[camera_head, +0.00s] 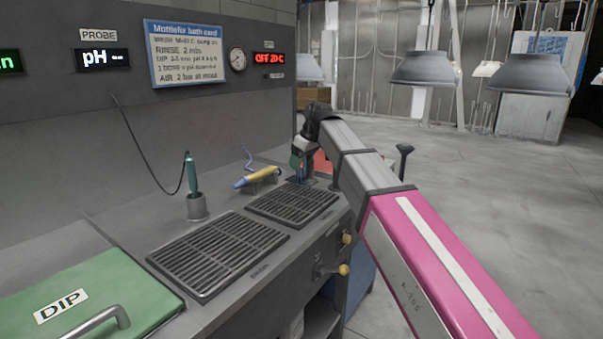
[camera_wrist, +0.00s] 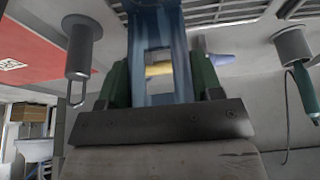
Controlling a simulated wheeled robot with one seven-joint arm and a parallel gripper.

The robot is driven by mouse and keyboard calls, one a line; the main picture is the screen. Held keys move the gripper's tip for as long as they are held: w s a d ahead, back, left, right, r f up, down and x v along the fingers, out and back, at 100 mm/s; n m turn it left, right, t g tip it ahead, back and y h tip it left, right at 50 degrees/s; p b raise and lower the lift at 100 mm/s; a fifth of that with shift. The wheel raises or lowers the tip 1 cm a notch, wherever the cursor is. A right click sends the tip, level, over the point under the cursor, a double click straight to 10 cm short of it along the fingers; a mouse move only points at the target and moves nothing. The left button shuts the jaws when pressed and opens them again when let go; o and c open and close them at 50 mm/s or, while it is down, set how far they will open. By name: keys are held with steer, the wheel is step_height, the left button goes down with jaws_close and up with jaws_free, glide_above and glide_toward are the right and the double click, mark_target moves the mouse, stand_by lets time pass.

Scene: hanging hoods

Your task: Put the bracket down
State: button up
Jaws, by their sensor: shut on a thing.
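The bracket (camera_wrist: 160,25) is a blue piece with a rectangular opening, seen close up in the wrist view. My gripper (camera_wrist: 160,78) has its two green fingers on either side of it and is shut on it. In the head view my gripper (camera_head: 302,164) points down at the far end of the bench, just past the far slotted grate (camera_head: 291,205). The bracket is too small and too covered there to tell whether it touches the bench.
A yellow and blue tool (camera_head: 256,177) lies on a rest left of my gripper. A teal probe (camera_head: 191,176) stands in a grey cup (camera_head: 196,207). A green DIP lid (camera_head: 95,290) is at near left. A red surface (camera_head: 321,163) lies behind my gripper. The nearer grate (camera_head: 215,255) is bare.

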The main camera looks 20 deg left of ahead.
mark_target(303, 168)
steer(key=shift+w+d+f, duration=0.1)
steer(key=shift+w+f, duration=0.05)
steer(key=shift+f, duration=1.9)
steer(key=shift+f, duration=0.15)
steer(key=o, duration=1.5)
steer(key=v, duration=1.2)
